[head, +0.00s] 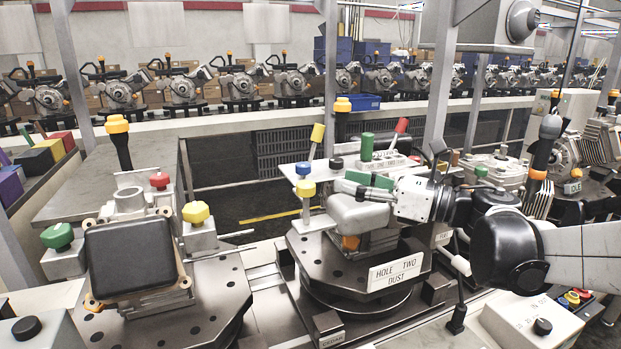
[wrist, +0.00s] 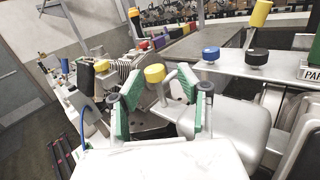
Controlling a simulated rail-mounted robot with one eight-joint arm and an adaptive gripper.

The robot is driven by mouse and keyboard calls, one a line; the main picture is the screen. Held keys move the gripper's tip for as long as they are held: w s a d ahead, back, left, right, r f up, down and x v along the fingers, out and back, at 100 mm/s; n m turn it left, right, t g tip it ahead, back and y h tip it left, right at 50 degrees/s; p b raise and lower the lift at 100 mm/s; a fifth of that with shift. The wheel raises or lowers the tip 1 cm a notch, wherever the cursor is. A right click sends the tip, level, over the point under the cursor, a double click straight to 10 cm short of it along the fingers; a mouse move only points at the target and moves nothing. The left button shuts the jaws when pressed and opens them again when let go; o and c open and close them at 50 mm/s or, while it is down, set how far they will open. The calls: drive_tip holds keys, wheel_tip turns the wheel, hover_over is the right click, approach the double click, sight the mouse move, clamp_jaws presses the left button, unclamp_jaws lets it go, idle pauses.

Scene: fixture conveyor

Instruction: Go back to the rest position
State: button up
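My gripper (head: 358,187) has green finger pads. A yellow knob (wrist: 155,73) shows beyond the gap. From these views I cannot tell whether the gripper touches the casting.
A left fixture (head: 205,300) bears a dark square-faced part (head: 131,256) and coloured knobs. A white control box (head: 525,322) sits at the lower right. Several machines line the conveyor (head: 215,122) behind.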

drive_tip(key=w+d+r+m+t+h, duration=0.3)
drive_tip(key=d+r+m+t+h, duration=0.25)
drive_tip(key=r+m+t, duration=0.6)
drive_tip(key=s+d+f+m+g+h, duration=0.1)
drive_tip(key=d+f+m+h, duration=0.25)
drive_tip(key=m+h, duration=0.45)
drive_tip(key=s+d+f+m+h, duration=0.25)
drive_tip(key=d+m, duration=0.25)
drive_tip(key=m, duration=0.6)
drive_tip(key=s+d+f+m+g+h, duration=0.1)
drive_tip(key=s+f+m+g+h, duration=0.2)
drive_tip(key=f+m, duration=0.35)
drive_tip(key=s+f+m+g, duration=0.4)
drive_tip(key=f+m, duration=0.1)
drive_tip(key=f, duration=0.2)
drive_tip(key=s+a+f+m+g+y, duration=0.2)
drive_tip(key=s+a+f+m+g, duration=0.3)
drive_tip(key=s+f, duration=0.5)
drive_tip(key=shift+s+a+f+y, duration=0.3)
drive_tip(key=shift+s+a+y, duration=0.1)
drive_tip(key=shift+s, duration=0.55)
